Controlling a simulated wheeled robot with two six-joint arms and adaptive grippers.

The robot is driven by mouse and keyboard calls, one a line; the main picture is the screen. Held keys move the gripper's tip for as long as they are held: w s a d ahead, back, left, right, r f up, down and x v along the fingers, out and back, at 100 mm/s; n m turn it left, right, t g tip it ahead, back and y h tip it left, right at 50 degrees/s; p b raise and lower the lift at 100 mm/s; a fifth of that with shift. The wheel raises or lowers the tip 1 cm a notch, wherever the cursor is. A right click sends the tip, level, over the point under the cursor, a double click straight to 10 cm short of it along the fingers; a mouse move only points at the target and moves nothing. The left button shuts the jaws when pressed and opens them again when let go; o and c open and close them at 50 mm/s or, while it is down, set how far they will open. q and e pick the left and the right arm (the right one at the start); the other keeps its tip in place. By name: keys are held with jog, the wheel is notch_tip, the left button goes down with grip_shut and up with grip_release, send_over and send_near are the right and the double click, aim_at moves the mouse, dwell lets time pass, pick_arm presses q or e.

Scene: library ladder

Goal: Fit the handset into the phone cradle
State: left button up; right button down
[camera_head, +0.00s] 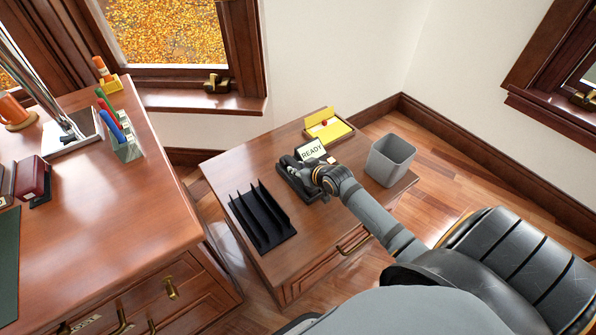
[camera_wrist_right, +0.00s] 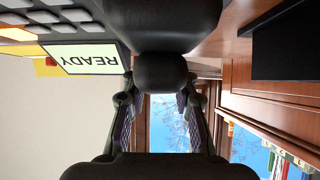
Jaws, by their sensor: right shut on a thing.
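The desk phone (camera_head: 299,186) is a dark unit with a lit READY screen (camera_head: 312,150) on the low wooden cabinet. In the right wrist view, its grey keys and the READY screen (camera_wrist_right: 85,57) show upside down at the upper left. My right gripper (camera_head: 318,172) is at the phone. In the wrist view, my right gripper (camera_wrist_right: 160,88) is shut on the black handset (camera_wrist_right: 162,22), which spans the top middle, close beside the keys. The handset hides the cradle, so I cannot tell whether it is seated or just above. My left gripper is not in view.
A black slotted rack (camera_head: 262,215) lies left of the phone. A yellow note tray (camera_head: 330,130) is behind it, and a grey bin (camera_head: 390,160) stands to the right. The large desk (camera_head: 110,220) is at the left. Bare cabinet top lies behind the rack.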

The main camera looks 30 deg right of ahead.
jog(key=shift+f, duration=0.15)
jog(key=c, duration=1.1)
grip_release()
jog(key=shift+o, duration=0.2)
